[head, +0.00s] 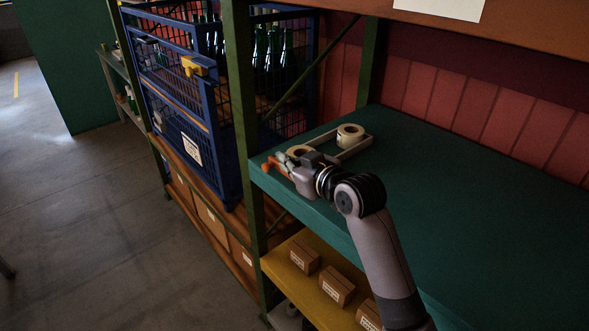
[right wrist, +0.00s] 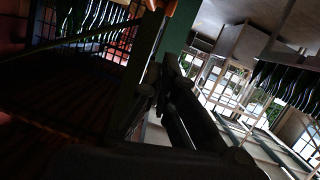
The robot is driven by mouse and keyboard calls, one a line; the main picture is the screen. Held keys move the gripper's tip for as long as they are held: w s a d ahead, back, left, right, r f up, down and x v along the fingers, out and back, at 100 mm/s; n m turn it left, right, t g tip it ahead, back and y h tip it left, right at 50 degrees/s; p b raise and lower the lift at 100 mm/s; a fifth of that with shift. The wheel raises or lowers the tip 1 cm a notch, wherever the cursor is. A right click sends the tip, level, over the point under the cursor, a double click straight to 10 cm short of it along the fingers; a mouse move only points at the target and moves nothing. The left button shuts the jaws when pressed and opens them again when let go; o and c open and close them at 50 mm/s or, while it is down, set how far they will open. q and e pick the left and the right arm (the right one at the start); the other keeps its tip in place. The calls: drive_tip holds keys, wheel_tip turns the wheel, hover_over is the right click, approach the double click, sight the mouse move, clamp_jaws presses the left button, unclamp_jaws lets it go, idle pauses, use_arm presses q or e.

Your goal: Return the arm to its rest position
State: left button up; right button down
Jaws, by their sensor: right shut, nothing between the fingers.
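My right arm comes in from the bottom right of the head view and reaches over the left end of the green worktop (head: 450,185). My right gripper (head: 275,163) is at the worktop's left edge, near the green post, shut and empty. Orange parts show at its tip. In the right wrist view the gripper is dark, and an orange piece shows at the top edge. My left arm and left gripper are out of view.
A shallow tray (head: 357,149) with tape-like rolls (head: 350,134) lies just behind the gripper. A blue wire cage (head: 190,120) with dark bottles (head: 272,55) stands to the left. Small cartons (head: 337,286) sit on the yellow shelf below. The worktop's right side is clear.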

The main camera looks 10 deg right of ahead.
drive_tip(key=s+d+f+m+g+h, duration=0.2)
drive_tip(key=s+d+f, duration=0.2)
drive_tip(key=s+f, duration=0.45)
drive_tip(key=s+d+f+m+g+h, duration=0.15)
drive_tip(key=s+d+f, duration=0.25)
drive_tip(key=s+f, duration=0.45)
drive_tip(key=s+d+f+m+g+h, duration=0.1)
drive_tip(key=s+d+f+g, duration=0.2)
drive_tip(key=s, duration=0.5)
drive_tip(key=s+d+f+g+h, duration=0.1)
drive_tip(key=s+d+f, duration=0.2)
drive_tip(key=s+f, duration=0.3)
drive_tip(key=s+d+f+m+g+h, duration=0.1)
drive_tip(key=s+d+f+g+h, duration=0.15)
drive_tip(key=s, duration=0.65)
wheel_tip(320, 180, down, 30)
drive_tip(key=s+f+g+y+b, duration=0.1)
drive_tip(key=s+b, duration=0.1)
drive_tip(key=b, duration=0.2)
use_arm(q)
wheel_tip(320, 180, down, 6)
drive_tip(key=b, duration=0.2)
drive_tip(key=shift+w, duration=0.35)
use_arm(e)
drive_tip(key=s+d+f+g, duration=0.1)
drive_tip(key=s+d+f, duration=0.1)
drive_tip(key=s+f, duration=1.3)
drive_tip(key=shift+s+d+f, duration=0.3)
drive_tip(key=shift+f, duration=0.25)
